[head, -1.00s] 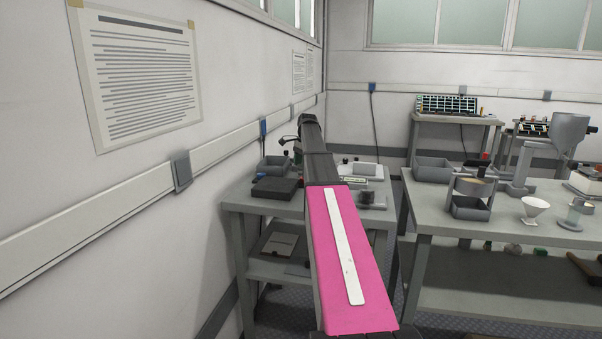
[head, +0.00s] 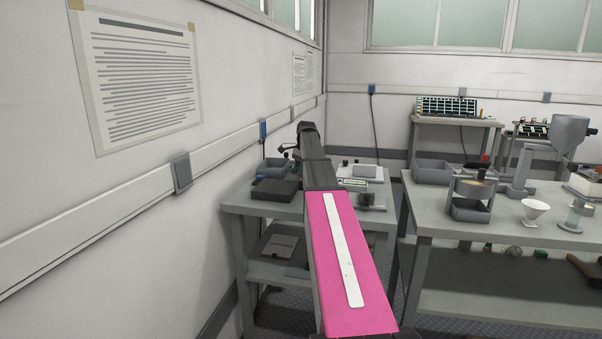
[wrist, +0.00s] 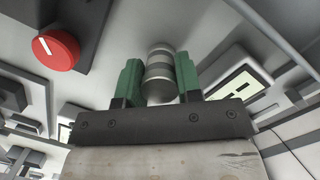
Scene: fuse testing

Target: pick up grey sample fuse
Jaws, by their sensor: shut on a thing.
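The grey sample fuse (wrist: 160,72) is a grey cylinder with lighter and darker bands in the wrist view. My gripper (wrist: 159,78) has green fingers, one on each side of the fuse, and is shut on it. The fuse's far end is partly blurred against the grey background, so I cannot tell how far it is from the surface beyond. In the head view my pink and dark arm reaches over the left table (head: 240,207), and the fuse and fingertips are hidden behind it.
A red knob (wrist: 56,49) on a dark box is at upper left in the wrist view, and a device with a pale display (wrist: 236,92) is at right. In the head view a dark box (head: 275,190) and a white device (head: 360,171) flank my arm. A second table (head: 420,212) stands right.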

